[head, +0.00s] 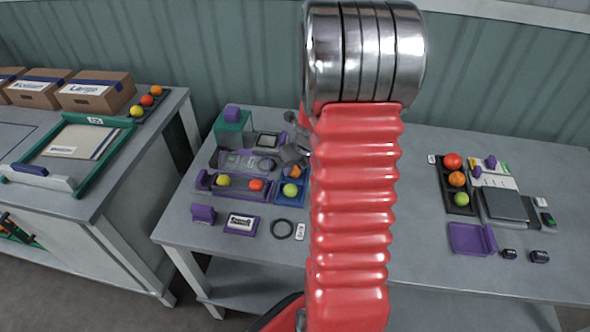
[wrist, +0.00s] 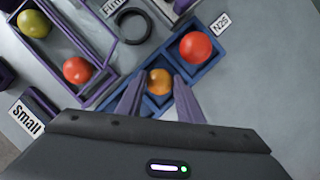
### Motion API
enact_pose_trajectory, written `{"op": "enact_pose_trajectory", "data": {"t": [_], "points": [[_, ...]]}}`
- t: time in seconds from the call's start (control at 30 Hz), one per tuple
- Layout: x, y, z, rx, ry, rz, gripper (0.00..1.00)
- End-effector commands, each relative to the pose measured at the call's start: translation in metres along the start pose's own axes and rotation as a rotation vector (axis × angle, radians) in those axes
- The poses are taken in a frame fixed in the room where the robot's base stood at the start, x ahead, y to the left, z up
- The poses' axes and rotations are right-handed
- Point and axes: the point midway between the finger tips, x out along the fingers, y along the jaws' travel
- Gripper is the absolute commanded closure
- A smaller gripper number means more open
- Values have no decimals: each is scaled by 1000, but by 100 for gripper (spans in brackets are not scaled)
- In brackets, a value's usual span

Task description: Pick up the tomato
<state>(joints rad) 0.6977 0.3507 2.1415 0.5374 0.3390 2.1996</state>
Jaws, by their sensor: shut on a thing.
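An orange tomato (wrist: 159,82) sits between the two purple fingers of my gripper (wrist: 160,88) in the wrist view. The fingers are shut on it, one at each side. It is still at a blue divided tray (wrist: 210,62); whether it is clear of the tray's floor I cannot tell. A red tomato (wrist: 195,47) lies in the tray's upper compartment. In the head view my red arm hides part of the table, and I cannot make out my fingertips. A blue tray (head: 278,196) there shows beside the arm with an orange tomato and a yellow-green tomato.
A purple tray (wrist: 52,72) beside the blue one holds a yellow tomato (wrist: 33,23) and a red one (wrist: 77,70). A black ring (wrist: 120,18) and a "Small" sign (wrist: 26,117) lie close by. A dark tray (head: 449,199) with tomatoes stands right of my arm.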

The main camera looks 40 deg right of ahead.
Motion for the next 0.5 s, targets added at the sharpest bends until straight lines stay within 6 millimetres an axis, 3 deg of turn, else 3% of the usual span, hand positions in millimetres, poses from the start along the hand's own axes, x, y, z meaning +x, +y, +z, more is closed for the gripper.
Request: {"op": "enact_pose_trajectory", "data": {"t": [0.27,0.5], "points": [[-13,0,6,-1,-3,0,77],[-48,0,21,-2,-5,-3,77]]}}
